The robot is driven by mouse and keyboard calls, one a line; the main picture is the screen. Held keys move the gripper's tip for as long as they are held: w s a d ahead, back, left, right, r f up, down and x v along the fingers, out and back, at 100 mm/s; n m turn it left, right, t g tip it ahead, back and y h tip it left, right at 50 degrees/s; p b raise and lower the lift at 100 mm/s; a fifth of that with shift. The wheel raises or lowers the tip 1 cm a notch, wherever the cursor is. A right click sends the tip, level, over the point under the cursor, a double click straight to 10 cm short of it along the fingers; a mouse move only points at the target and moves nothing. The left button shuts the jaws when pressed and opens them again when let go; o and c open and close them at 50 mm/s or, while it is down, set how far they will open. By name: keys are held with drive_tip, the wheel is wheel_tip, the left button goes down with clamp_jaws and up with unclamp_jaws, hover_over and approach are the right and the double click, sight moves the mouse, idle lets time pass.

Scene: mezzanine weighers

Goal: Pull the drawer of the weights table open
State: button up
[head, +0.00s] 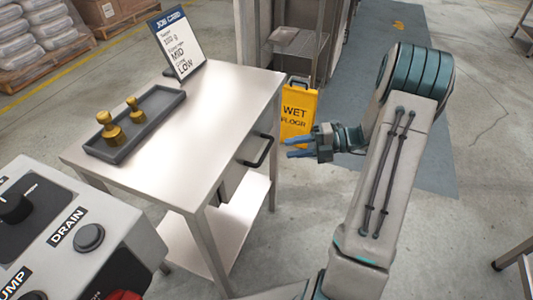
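The weights table (185,125) is a pale metal table with a lower shelf. Its drawer front (240,160) is on the side facing right, under the top, and looks shut. A dark bar handle (261,152) stands out from the drawer front. My gripper (289,149) is to the right of the handle, its two bluish fingers pointing left towards it. The fingers look parted with nothing between them, and a gap shows between them and the handle. My forearm hides none of the drawer.
A dark tray (165,122) with brass weights (112,132) and a job card (180,45) stand on the tabletop. A yellow wet floor sign (298,113) stands behind my gripper. A control panel (70,240) is at front left.

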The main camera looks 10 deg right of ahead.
sight(266, 150)
drive_tip(key=b+x, duration=0.1)
drive_tip(key=x, duration=0.7)
drive_tip(key=shift+a+f, duration=0.1)
drive_tip(key=shift+a, duration=0.15)
clamp_jaws()
